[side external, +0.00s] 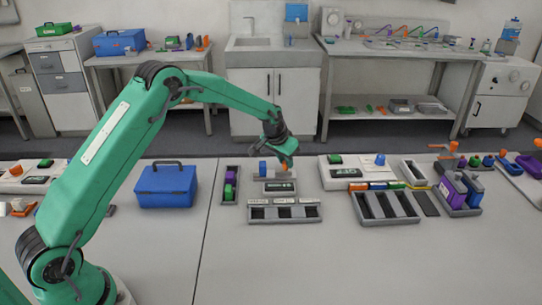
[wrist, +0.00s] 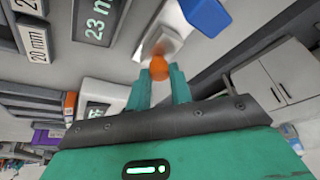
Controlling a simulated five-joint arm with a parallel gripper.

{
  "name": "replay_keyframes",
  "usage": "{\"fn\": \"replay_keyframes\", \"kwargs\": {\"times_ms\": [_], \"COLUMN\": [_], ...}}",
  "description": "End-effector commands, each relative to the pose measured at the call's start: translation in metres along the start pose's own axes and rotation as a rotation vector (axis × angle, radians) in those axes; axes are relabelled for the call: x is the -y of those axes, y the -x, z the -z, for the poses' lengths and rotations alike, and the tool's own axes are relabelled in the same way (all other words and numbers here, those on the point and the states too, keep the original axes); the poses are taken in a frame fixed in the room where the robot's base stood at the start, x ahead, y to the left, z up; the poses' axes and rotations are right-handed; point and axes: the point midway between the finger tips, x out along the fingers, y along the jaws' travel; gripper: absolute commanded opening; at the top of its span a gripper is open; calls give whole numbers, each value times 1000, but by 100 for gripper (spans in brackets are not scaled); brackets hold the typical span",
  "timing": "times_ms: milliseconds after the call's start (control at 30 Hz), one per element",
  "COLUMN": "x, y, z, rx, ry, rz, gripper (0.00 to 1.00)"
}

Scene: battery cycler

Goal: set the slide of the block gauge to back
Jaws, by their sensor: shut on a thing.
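The block gauge (side external: 279,177) is a small light unit with a dark display (side external: 280,187) on the table, in the middle of the side view. In the wrist view its display (wrist: 98,22) reads "23 m", with the rest cut off. A blue part (side external: 262,168) stands at its left side; it also shows at the top of the wrist view (wrist: 206,14). My gripper (side external: 284,163) is over the gauge. In the wrist view, my gripper's (wrist: 160,78) teal fingers are shut on the orange knob (wrist: 158,68) of the slide. The fingers mostly hide the knob in the side view.
A grey tray (side external: 285,219) with labelled slots lies just in front of the gauge. A narrow rack (side external: 230,198) holding green and purple blocks stands to its left, beyond it a blue case (side external: 167,187). A white instrument (side external: 343,173) and a slotted tray (side external: 386,219) stand right.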

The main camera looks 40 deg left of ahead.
Motion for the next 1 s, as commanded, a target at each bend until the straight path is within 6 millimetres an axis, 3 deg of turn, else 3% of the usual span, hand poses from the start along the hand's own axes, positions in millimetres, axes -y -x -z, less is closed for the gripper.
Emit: {"fn": "replay_keyframes", "kwargs": {"times_ms": [100,133,233,667,1000], "x": [-4,-4,-4,-2,-2], "y": [0,0,0,3,33], "z": [5,5,4,3,3], "rx": [-17,-17,-16,-11,-13], "ry": [-7,-7,-7,-5,-5], "rz": [-1,-1,-1,-1,-1], "gripper": [0,23,43,43,43]}}
